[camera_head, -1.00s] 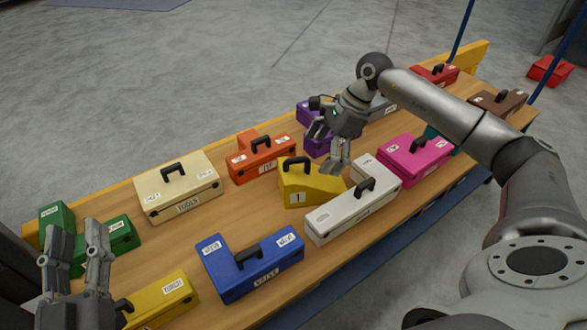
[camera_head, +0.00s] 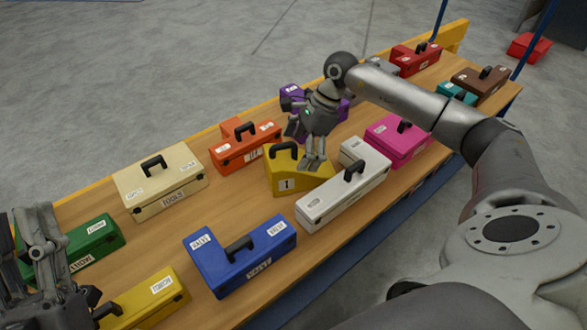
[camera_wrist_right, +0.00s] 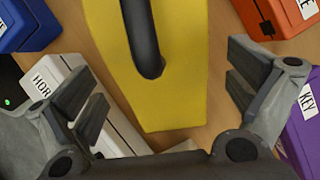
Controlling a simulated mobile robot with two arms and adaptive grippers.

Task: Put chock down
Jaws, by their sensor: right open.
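The yellow wedge-shaped chock (camera_head: 285,185), with a black handle and a label "1", stands on the wooden bench in the head view. It also fills the upper middle of the right wrist view (camera_wrist_right: 185,70). My right gripper (camera_head: 305,147) is open at the chock's right, far end. In the wrist view its fingers (camera_wrist_right: 165,95) are spread wide on either side of the chock, with gaps, and nothing is held. My left gripper (camera_head: 38,245) is at the left edge, over the green box; its finger opening is unclear.
A white case (camera_head: 345,195) stands close in front of the chock, an orange box (camera_head: 240,150) behind left and a purple box (camera_head: 293,97) behind. Blue (camera_head: 240,262), cream (camera_head: 160,188) and pink (camera_head: 397,143) boxes stand around. Bare bench shows between the cream and blue boxes.

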